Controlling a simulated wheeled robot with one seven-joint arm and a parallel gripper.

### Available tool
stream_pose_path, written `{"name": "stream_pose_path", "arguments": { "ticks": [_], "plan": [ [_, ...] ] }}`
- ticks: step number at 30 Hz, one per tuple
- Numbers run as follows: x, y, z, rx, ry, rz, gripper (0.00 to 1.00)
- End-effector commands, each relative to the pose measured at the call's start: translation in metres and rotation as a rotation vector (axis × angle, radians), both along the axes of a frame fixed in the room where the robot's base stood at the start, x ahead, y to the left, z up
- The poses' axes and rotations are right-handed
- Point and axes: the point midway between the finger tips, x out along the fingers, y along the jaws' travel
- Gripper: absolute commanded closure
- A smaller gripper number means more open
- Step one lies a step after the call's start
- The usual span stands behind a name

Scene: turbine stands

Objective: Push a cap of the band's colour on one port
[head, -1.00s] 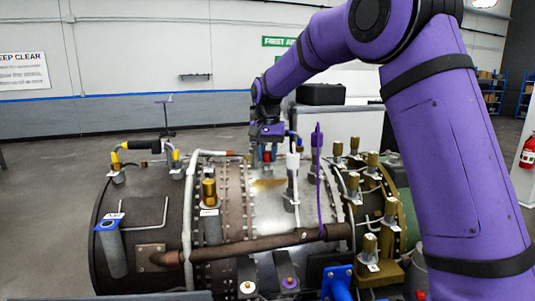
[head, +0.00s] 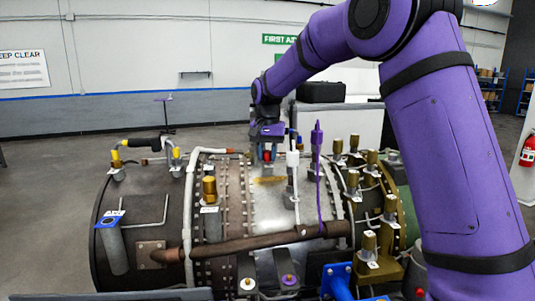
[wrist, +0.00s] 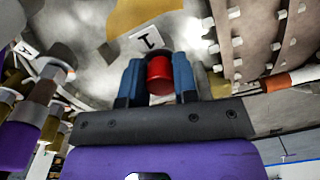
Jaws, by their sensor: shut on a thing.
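My gripper (head: 268,160) hangs over the top of the turbine casing (head: 270,210), near its middle. Its two blue fingers (wrist: 159,85) are shut on a red cap (wrist: 160,74), which also shows as a small red spot in the head view (head: 267,156). A tag with a dark mark (wrist: 146,40) lies on the casing just beyond the cap. The fingers hide what is under the cap, so I cannot tell whether it touches a port. I cannot make out a red band in either view.
Several brass fittings (head: 368,243) crowd the right end.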

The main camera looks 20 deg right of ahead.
Motion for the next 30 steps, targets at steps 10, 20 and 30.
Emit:
{"name": "stream_pose_path", "arguments": {
  "ticks": [10, 20, 30],
  "plan": [
    [-0.003, 0.000, -0.010, -0.002, 0.022, 0.000, 0.43],
    [-0.002, 0.000, -0.006, -0.002, 0.014, 0.000, 0.34],
    [-0.001, 0.000, 0.002, -0.001, 0.009, 0.000, 0.34]
  ]
}}
